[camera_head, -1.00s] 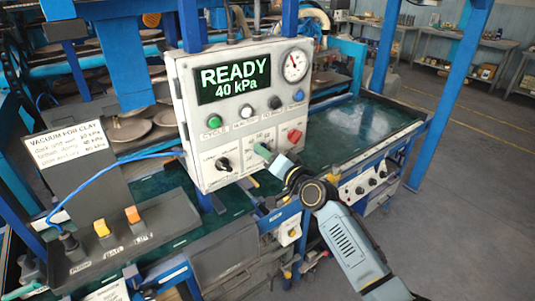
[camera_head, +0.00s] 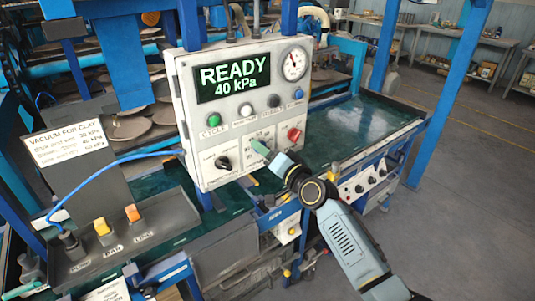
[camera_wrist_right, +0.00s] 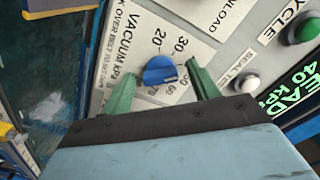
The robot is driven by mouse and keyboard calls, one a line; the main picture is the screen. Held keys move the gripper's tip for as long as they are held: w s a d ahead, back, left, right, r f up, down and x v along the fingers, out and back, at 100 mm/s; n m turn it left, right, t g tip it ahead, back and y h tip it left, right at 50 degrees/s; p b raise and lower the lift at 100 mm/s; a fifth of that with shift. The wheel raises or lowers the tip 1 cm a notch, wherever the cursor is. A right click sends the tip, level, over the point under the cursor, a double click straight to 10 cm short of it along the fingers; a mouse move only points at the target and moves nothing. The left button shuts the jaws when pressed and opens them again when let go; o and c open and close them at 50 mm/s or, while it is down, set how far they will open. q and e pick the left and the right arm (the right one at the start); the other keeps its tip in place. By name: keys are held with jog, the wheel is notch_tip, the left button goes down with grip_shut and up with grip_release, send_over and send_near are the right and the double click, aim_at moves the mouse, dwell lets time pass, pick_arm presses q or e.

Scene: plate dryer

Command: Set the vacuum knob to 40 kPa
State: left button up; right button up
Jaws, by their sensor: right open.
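The vacuum knob (camera_wrist_right: 160,70) is blue and sits on a white printed dial marked VACUUM kPa, where 20, 30, 60 and 70 can be read. My right gripper (camera_wrist_right: 161,82) is open, with one green finger on each side of the knob; I cannot tell whether either finger touches it. In the head view my right gripper (camera_head: 262,149) is at the lower front of the control box (camera_head: 182,110) and hides the knob. The display (camera_head: 233,80) reads READY 40 kPa. My left gripper is not in view.
A black knob (camera_head: 223,163) is left of the dial and a red switch (camera_head: 294,135) is right of it. Above are a green button (camera_head: 214,121), more buttons and a round gauge (camera_head: 295,63). A blue hose (camera_head: 100,182) loops at the left.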

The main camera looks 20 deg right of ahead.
jog(key=shift+s, duration=0.1)
jog(key=v, duration=1.3)
jog(key=shift+b, duration=0.4)
jog(key=shift+s, duration=0.1)
notch_tip(320, 180, down, 21)
jog(key=s+d+g+h+b, duration=0.2)
jog(key=g+h+b, duration=0.1)
jog(key=s+f+n+g+h+b, duration=0.1)
jog(key=s+f+g+b, duration=0.15)
jog(key=s+f, duration=0.65)
jog(key=s+f+n+g+h+b, duration=0.1)
jog(key=s+f+n+g, duration=0.15)
jog(key=f, duration=1.25)
jog(key=s+f+n+g+b, duration=0.1)
jog(key=s+f+g, duration=0.1)
jog(key=s+f, duration=0.5)
jog(key=s+f+n+g+b, duration=0.2)
jog(key=s+f, duration=0.6)
jog(key=s, duration=0.7)
jog(key=s+f+n+g+h+b, duration=0.1)
jog(key=s+f+n+g+b, duration=0.1)
jog(key=s+f+g, duration=0.2)
jog(key=s+f, duration=0.3)
jog(key=s, duration=0.5)
jog(key=shift+d, duration=0.25)
